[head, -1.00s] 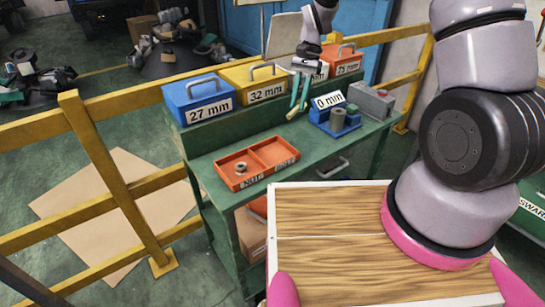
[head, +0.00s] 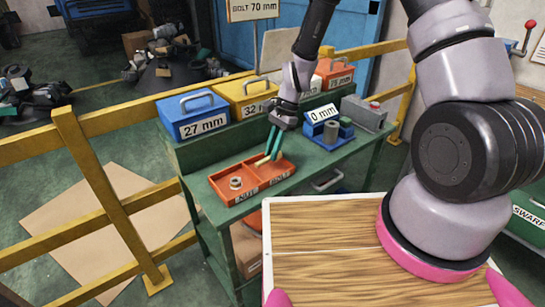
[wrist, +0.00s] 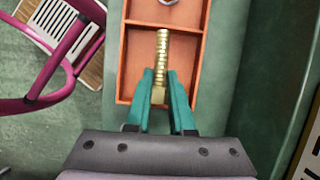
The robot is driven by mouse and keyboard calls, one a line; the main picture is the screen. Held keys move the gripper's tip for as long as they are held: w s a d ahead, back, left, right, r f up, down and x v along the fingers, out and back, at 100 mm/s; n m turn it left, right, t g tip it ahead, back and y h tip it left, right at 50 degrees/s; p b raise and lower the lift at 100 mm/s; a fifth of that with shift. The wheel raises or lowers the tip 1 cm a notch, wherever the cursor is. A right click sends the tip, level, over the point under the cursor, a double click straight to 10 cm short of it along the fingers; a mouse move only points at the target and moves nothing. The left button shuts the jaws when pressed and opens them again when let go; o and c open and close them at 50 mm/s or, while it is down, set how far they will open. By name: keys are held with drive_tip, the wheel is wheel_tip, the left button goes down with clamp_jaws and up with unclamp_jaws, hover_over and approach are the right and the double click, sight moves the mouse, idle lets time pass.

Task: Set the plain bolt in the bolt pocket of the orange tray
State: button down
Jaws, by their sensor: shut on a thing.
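The orange tray (head: 262,187) lies on the green bench, with a NUT pocket at left and a BOLT pocket at right. My gripper (head: 271,154) is over the bolt pocket, pointing down. In the wrist view its teal fingers (wrist: 163,92) are shut on the head end of the plain bolt (wrist: 162,55), a brass-coloured threaded bolt. The shank points away from the fingers, over the bolt pocket and within its outline (wrist: 136,60). I cannot tell whether the bolt touches the pocket floor. The fingers hide part of its head.
A nut (head: 236,184) sits in the tray's left pocket. A blue fixture (head: 327,135) marked 0 mm and a grey box (head: 363,113) stand to the right. Blue (head: 197,118) and yellow (head: 252,98) labelled boxes stand on the raised shelf behind. A yellow rail runs behind the bench.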

wheel_tip(320, 180, down, 2)
drive_tip(key=shift+f, duration=0.25)
drive_tip(key=c, duration=0.8)
unclamp_jaws()
